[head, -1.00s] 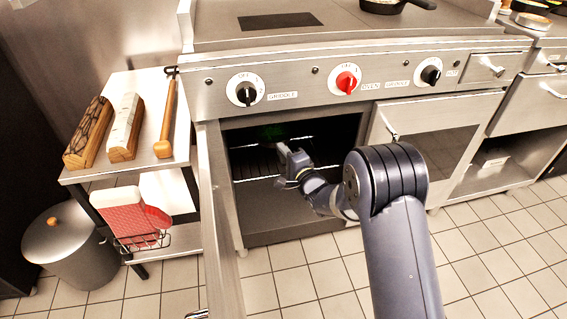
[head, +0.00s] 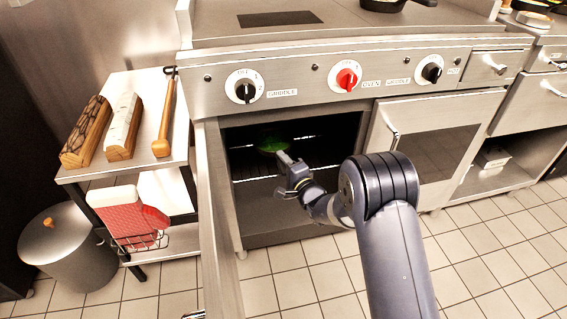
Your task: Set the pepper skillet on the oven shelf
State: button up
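The oven (head: 290,230) stands open, its door (head: 218,220) swung out at the left. Inside, the wire oven shelf (head: 250,179) runs across the dark cavity. Green pepper pieces of the pepper skillet (head: 273,145) show in the back of the oven, at about shelf height; its dark pan barely shows, and I cannot tell whether it rests on the shelf. My gripper (head: 282,175) is at the oven opening, in front of and just below the green pieces. Its fingers look apart with nothing visible between them.
A steel side cart (head: 150,75) with wooden blocks and a red mitt (head: 128,215) stands left of the door. A lidded bin (head: 65,245) is beside it. Another skillet (head: 385,5) sits on the griddle top. The tiled floor in front is clear.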

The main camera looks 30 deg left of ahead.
jog(key=shift+o, duration=0.5)
jog(key=shift+r, duration=0.1)
jog(key=shift+r+p, duration=0.15)
jog(key=shift+p, duration=0.15)
jog(key=p+v, duration=0.2)
jog(key=v, duration=1)
jog(key=shift+c, duration=0.5)
